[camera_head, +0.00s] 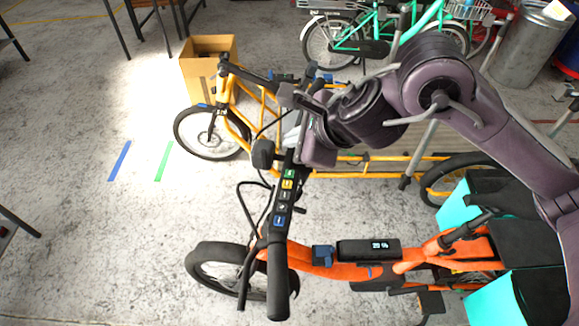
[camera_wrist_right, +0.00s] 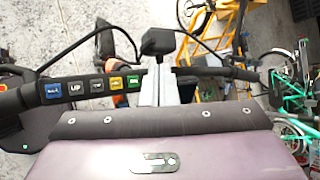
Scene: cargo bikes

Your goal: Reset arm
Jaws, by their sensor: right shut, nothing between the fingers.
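My right arm (camera_head: 470,110) reaches in from the right over the bikes. Its gripper (camera_head: 292,138) hangs by the handlebar of the orange cargo bike (camera_head: 320,258). In the right wrist view, the gripper (camera_wrist_right: 165,80) shows as grey fingers, shut and empty, overlapping the middle of the handlebar (camera_wrist_right: 230,73). I cannot tell whether they touch it. A row of coloured buttons (camera_head: 284,195) sits on the bar just below the gripper; the buttons also show in the right wrist view (camera_wrist_right: 97,86). My left gripper is not in view.
A yellow cargo bike (camera_head: 375,174) stands just behind the orange one. A cardboard box (camera_head: 207,68) stands at the back. Turquoise bikes (camera_head: 375,35) and a metal bin (camera_head: 530,45) are at the upper right.

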